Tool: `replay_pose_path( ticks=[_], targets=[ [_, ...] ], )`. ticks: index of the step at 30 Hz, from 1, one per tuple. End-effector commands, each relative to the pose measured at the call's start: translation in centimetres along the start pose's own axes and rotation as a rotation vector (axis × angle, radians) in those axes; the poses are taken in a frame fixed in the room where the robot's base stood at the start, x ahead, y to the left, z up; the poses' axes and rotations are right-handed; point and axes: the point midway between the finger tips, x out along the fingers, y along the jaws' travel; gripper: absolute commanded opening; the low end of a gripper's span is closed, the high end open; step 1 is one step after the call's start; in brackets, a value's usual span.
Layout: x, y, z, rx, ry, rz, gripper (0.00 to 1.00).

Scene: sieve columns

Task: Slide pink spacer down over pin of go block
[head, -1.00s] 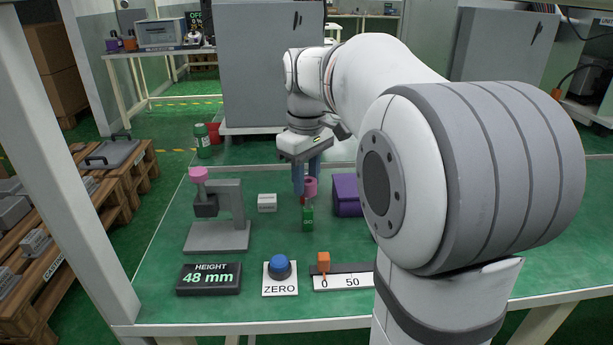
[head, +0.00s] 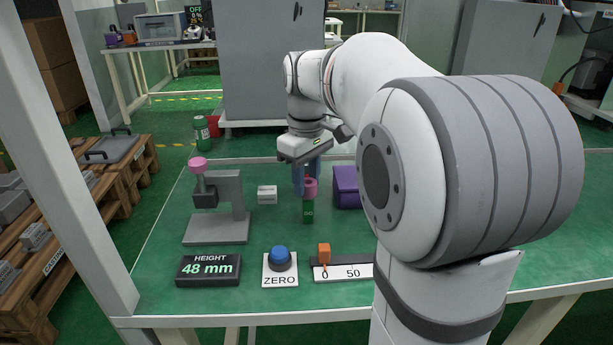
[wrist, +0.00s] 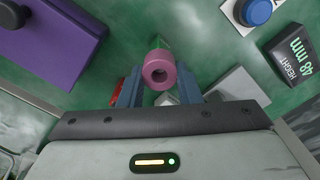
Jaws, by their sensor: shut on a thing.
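The pink spacer (head: 310,189) is a short ring held between the blue-grey fingers of my gripper (head: 305,178). It stands upright right above the green go block (head: 308,213), with almost no gap showing between them in the head view. In the wrist view the spacer (wrist: 160,68) sits between the fingertips (wrist: 160,88), its dark hole facing the camera. The go block is mostly hidden behind the spacer there. The pin is not visible, so I cannot tell how far the spacer is around it.
A purple box (head: 346,187) stands close to the right of the gripper, and a small white box (head: 267,195) to the left. A grey height gauge (head: 221,228) with a pink top stands further left. The height display (head: 208,270), blue button (head: 280,258) and slider (head: 342,272) are in front.

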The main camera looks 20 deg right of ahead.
Motion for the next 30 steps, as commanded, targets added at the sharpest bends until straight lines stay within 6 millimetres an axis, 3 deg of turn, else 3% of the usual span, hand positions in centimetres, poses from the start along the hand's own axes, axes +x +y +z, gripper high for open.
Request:
replay_pose_path(
  ticks=[13, 14, 18, 23, 30],
  targets=[
    [1.2, 0.0, 0.0, 0.0, 0.0, 0.0, 0.09],
    [1.2, 0.0, 0.0, 0.0, 0.0, 0.0, 0.32],
    [1.1, 0.0, 0.0, 0.0, 0.0, 0.0, 0.43],
    [1.1, 0.0, 0.0, 0.0, 0.0, 0.0, 0.56],
    [0.9, 0.0, 0.0, 0.0, 0.0, 0.0, 0.56]
  ],
)
